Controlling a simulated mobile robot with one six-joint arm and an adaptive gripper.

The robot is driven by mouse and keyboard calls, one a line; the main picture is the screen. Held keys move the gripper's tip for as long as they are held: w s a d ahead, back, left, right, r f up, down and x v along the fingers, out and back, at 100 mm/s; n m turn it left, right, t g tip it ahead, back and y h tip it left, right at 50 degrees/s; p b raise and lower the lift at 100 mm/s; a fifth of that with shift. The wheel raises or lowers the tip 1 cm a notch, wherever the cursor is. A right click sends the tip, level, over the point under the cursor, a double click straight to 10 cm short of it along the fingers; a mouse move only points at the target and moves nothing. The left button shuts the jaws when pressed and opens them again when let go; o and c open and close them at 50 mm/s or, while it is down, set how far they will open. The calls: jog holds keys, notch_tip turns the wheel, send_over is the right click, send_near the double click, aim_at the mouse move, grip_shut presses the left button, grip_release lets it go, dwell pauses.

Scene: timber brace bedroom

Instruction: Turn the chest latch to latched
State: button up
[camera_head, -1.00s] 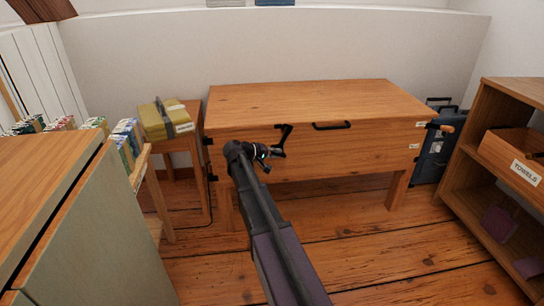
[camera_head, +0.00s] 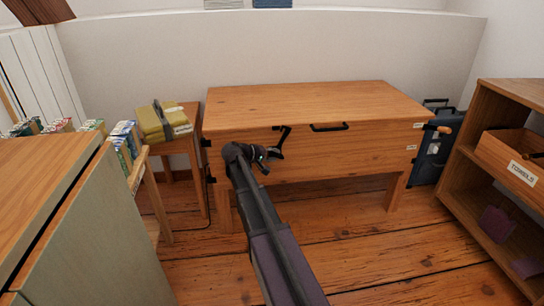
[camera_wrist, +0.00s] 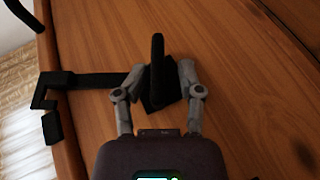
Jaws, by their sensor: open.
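The wooden chest (camera_head: 340,157) stands against the back wall with its lid down. Its black latch (camera_head: 280,141) is on the front face, left of the black lid handle (camera_head: 330,127). In the wrist view the latch has a black lever (camera_wrist: 157,62) on a small plate, and a black arm (camera_wrist: 95,79) runs left to a hooked bracket near the chest's edge. My gripper (camera_head: 264,158) is at the chest front beside the latch. In the wrist view my gripper (camera_wrist: 161,72) is open, one finger on each side of the lever; contact is not clear.
A small table (camera_head: 188,143) with a green-yellow case (camera_head: 158,124) stands left of the chest. A cabinet (camera_head: 85,225) is at the near left. A shelf (camera_head: 465,165) with a towels box is at right, with blue luggage (camera_head: 430,155) behind. The floor between is clear.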

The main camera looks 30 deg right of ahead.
jog(key=p+v, duration=0.6)
jog(key=v, duration=1)
jog(key=shift+d+r, duration=0.2)
jog(key=shift+r, duration=0.15)
dwell(1.5)
jog(key=shift+s+p, duration=0.15)
jog(key=shift+p, duration=0.15)
jog(key=c, duration=0.7)
jog(key=shift+s, duration=0.3)
jog(key=s+a+y+p, duration=0.6)
jog(key=s+a, duration=0.1)
jog(key=s, duration=0.4)
jog(key=s+a+r+n+g+y+p, duration=0.1)
jog(key=s+a+y+p, duration=0.6)
jog(key=s, duration=0.4)
jog(key=shift+a+r+y, duration=0.3)
jog(key=shift+a, duration=0.35)
jog(key=shift+s+a, duration=0.1)
